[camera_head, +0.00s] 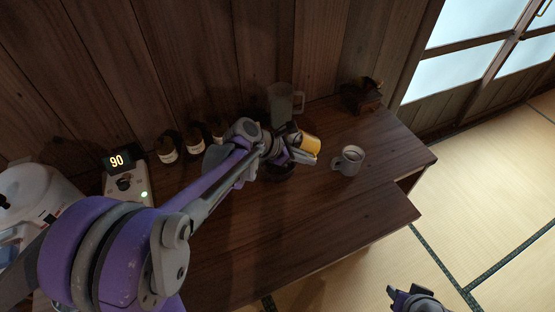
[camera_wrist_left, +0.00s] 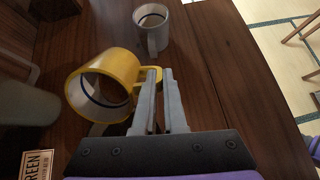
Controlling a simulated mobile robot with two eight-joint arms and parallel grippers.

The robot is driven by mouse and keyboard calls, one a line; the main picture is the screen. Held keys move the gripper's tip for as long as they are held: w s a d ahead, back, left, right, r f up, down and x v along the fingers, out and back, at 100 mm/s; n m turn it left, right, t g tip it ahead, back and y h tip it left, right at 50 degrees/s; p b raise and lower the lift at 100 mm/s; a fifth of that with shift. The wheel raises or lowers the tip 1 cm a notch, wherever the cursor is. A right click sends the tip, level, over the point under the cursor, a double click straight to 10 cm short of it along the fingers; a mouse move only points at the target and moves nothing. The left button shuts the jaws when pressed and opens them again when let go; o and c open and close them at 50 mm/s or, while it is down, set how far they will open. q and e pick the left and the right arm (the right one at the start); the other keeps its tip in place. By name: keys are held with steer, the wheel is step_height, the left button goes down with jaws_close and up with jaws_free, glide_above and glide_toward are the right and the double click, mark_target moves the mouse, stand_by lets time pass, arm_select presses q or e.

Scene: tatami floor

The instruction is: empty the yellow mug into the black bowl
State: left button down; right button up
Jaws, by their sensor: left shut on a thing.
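The yellow mug (camera_head: 311,144) is at my left gripper (camera_head: 290,150), above the middle of the table. In the left wrist view the mug (camera_wrist_left: 122,62) lies tipped over, its open mouth toward the lower left. There my left gripper (camera_wrist_left: 160,80) is shut on the mug's handle. A dark round shape under the gripper in the head view looks like the black bowl (camera_head: 281,174); the gripper hides most of it. I cannot tell whether anything is pouring. My right gripper (camera_head: 405,294) shows at the bottom right, away from the table; its jaw state is unclear.
A pale mug (camera_head: 349,160) stands to the right of the yellow mug. A clear pitcher (camera_head: 281,104) and a wooden box-like thing (camera_head: 362,97) stand at the back by the wall. Brown jars (camera_head: 166,150) and a white kettle (camera_head: 35,195) are at the left. The front right tabletop is clear.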

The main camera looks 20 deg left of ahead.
arm_select(q)
steer(key=shift+s+f, duration=0.1)
steer(key=shift+f, duration=0.05)
steer(key=shift+f+h+b, duration=0.1)
steer(key=shift+h+b, duration=0.2)
steer(key=shift+b, duration=0.05)
steer(key=shift+a+t+h, duration=0.1)
steer(key=shift+t+h, duration=0.2)
steer(key=shift+t, duration=0.1)
steer(key=shift+b, duration=0.3)
steer(key=shift+r+h, duration=0.2)
steer(key=shift+h, duration=0.1)
steer(key=shift+a+t, duration=0.1)
steer(key=shift+t, duration=0.2)
steer(key=shift+f+h+b, duration=0.1)
steer(key=shift+h+b, duration=0.2)
steer(key=shift+b, duration=0.25)
steer(key=shift+s+a+f+t+h+b, duration=0.1)
steer(key=shift+f+t+h+b, duration=0.4)
steer(key=shift+b, duration=0.5)
